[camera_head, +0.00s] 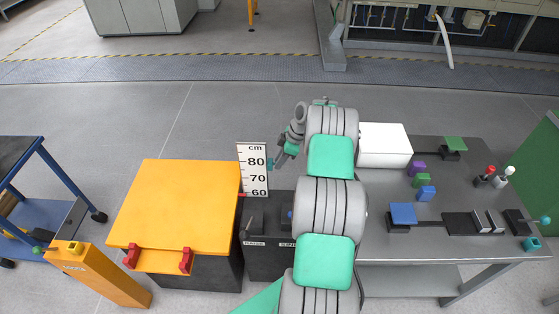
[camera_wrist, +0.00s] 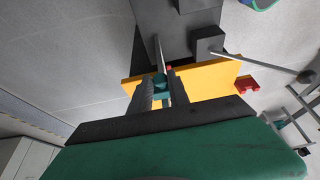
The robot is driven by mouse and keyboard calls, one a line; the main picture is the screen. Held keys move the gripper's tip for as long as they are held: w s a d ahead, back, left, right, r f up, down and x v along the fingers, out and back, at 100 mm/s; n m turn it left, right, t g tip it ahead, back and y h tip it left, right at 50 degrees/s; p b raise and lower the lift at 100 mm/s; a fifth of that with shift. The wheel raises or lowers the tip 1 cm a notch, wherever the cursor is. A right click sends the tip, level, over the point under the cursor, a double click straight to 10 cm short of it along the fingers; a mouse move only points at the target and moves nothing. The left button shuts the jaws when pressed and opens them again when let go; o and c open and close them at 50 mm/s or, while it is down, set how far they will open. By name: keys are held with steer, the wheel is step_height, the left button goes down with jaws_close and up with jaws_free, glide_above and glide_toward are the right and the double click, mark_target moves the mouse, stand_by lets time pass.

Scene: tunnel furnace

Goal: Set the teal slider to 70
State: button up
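The white scale board (camera_head: 254,184) stands upright behind the dark cabinet, marked cm with 80, 70 and 60 showing. A small teal piece, likely the slider (camera_head: 270,164), appears just right of the board, roughly level with the 80 mark. My gripper (camera_head: 278,157) reaches down to it from the upper right. In the wrist view, the teal slider (camera_wrist: 160,80) lies between the two fingers of my gripper (camera_wrist: 161,86), with a grey rod beyond it. The fingers flank it closely, but I cannot tell whether they touch it.
A dark cabinet (camera_head: 268,262) stands below the board. An orange panel (camera_head: 185,200) with red clips is at its left. On the right, a grey table (camera_head: 395,246) carries a white box (camera_head: 385,145) and coloured blocks. A blue cart (camera_head: 50,190) is far left. Floor behind is clear.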

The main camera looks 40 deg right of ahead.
jaws_close()
stand_by(0.9)
